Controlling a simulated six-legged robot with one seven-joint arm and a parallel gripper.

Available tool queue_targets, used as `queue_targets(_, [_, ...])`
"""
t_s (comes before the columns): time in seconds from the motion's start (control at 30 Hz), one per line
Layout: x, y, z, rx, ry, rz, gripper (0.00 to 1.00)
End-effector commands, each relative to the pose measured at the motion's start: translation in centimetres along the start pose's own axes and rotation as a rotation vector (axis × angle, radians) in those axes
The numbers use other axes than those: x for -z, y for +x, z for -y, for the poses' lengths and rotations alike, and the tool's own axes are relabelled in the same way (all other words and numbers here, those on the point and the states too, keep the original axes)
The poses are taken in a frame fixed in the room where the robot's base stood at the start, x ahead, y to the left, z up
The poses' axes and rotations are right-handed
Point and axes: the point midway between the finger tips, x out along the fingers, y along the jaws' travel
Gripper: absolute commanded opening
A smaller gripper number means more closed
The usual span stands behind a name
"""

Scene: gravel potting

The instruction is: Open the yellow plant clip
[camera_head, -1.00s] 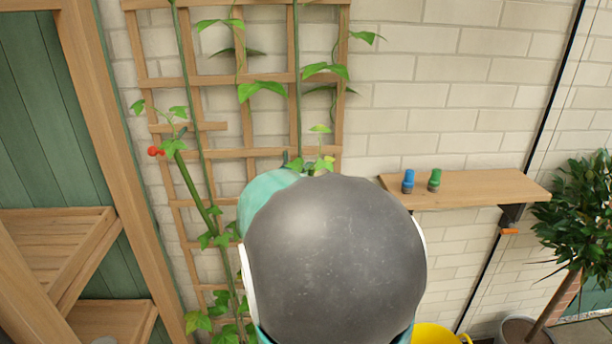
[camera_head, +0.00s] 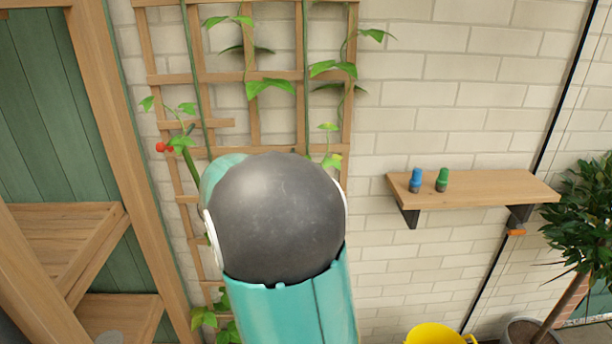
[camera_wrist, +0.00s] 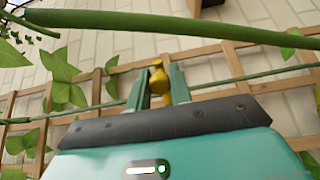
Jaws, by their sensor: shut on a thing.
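The yellow plant clip (camera_wrist: 159,84) shows in the wrist view between the two green fingers of my gripper (camera_wrist: 160,80). The fingers are shut on it, one on each side. A thin green stem (camera_wrist: 235,78) runs across just behind the fingers, near the wooden trellis bars; I cannot tell whether the clip is still around it. In the head view my arm hides the gripper and most of the area around it.
A thick green stem (camera_wrist: 180,24) crosses close in the wrist view. The trellis (camera_head: 250,76) bears leafy vines and a red clip (camera_head: 161,147) at left. A wooden shelf (camera_head: 480,190) at right holds a small blue and a small green object. A yellow bucket (camera_head: 437,334) stands below.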

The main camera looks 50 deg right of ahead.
Motion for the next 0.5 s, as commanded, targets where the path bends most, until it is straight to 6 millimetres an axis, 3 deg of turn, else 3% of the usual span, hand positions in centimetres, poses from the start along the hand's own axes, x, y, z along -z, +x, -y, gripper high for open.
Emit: queue_targets(0.5, [0.43,-0.77,0.01,0.001,0.001,0.096,0.0])
